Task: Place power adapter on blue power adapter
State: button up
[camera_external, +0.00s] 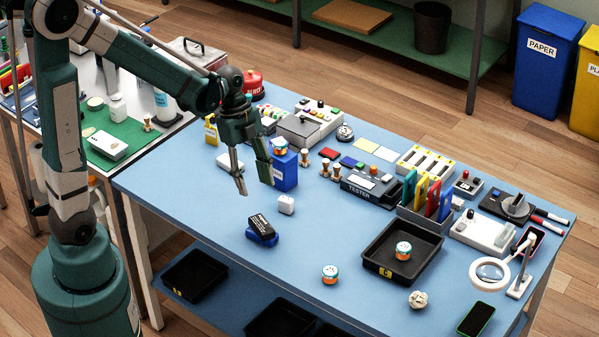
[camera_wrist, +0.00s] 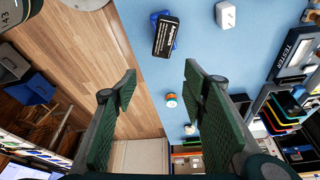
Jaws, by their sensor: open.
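A black power adapter (camera_external: 262,224) with white lettering lies on top of a blue power adapter (camera_external: 264,241) on the blue table. The wrist view shows the black adapter (camera_wrist: 166,36) slightly turned over the blue one (camera_wrist: 154,18), which is mostly hidden. A small white plug adapter (camera_external: 286,205) lies apart from them, and its prongs show in the wrist view (camera_wrist: 226,15). My gripper (camera_external: 257,188) is open and empty, raised above the table behind the stacked adapters. Its two green-padded fingers show apart in the wrist view (camera_wrist: 160,72).
A blue box (camera_external: 285,173) with an orange-and-white round item on top stands close to my gripper. A black tray (camera_external: 374,257) and the tester (camera_external: 371,189) are to the right. Another round item (camera_external: 330,274) is near the front edge. Table around the stack is clear.

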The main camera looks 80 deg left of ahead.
jog(key=s+d+r+n+t+y, duration=0.1)
jog(key=s+d+r+n, duration=0.2)
jog(key=d, duration=0.4)
jog(key=s+d+r+n+t+y, duration=0.1)
jog(key=s+d+r+n+t, duration=0.1)
jog(key=d+r, duration=0.4)
jog(key=s+d+r+n+t+y, duration=0.1)
jog(key=s+d+r+n, duration=0.3)
jog(key=d, duration=0.4)
jog(key=r+n+t, duration=0.1)
jog(key=n, duration=0.1)
jog(key=shift+d+n, duration=0.2)
jog(key=shift+n, duration=0.1)
